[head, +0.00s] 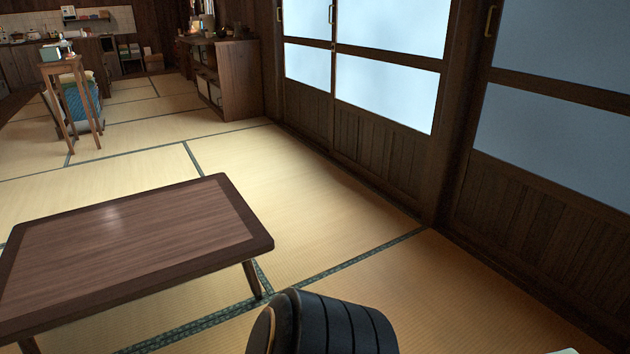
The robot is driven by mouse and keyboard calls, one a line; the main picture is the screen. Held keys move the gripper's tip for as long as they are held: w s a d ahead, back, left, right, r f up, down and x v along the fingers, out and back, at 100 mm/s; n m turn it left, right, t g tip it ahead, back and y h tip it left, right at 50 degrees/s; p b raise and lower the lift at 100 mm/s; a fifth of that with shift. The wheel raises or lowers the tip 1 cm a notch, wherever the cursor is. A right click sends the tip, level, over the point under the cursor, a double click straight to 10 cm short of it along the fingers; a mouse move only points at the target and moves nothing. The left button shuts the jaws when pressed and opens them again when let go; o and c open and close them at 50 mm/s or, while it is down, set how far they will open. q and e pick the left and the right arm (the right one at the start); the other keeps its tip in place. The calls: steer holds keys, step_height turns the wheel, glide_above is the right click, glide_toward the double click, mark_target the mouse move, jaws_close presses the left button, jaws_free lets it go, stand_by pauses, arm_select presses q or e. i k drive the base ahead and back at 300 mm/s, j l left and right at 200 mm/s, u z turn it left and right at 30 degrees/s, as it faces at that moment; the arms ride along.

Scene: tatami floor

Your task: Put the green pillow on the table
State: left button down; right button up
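The low dark-brown wooden table (125,245) stands on the tatami at the left in the head view. Its top is bare and its left end is cut off by the picture edge. I cannot make out a green pillow. Blue patterned items (78,103) with a paler top stand far back at the left, partly hidden by a stool; I cannot tell what they are. Neither of my grippers can be made out.
A tall wooden stool (66,90) with small items stands far left. A wooden cabinet (225,75) stands at the back by the wall. Sliding doors (375,100) line the right. A dark ribbed shape (335,325) fills the bottom centre. Tatami (330,220) between table and doors is clear.

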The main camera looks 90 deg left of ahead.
mark_target(102, 265)
steer(key=u, duration=0.45)
steer(key=j+u, duration=0.15)
steer(key=u, duration=0.75)
steer(key=j+u, duration=0.15)
steer(key=u, duration=0.3)
steer(key=i+j+u, duration=0.1)
steer(key=u, duration=0.35)
steer(key=i+j+u, duration=0.1)
steer(key=j+u, duration=0.3)
steer(key=i+u, duration=0.15)
steer(key=u, duration=0.3)
steer(key=i+j+u, duration=0.1)
steer(key=u, duration=0.35)
steer(key=i+u, duration=0.4)
steer(key=i, duration=0.7)
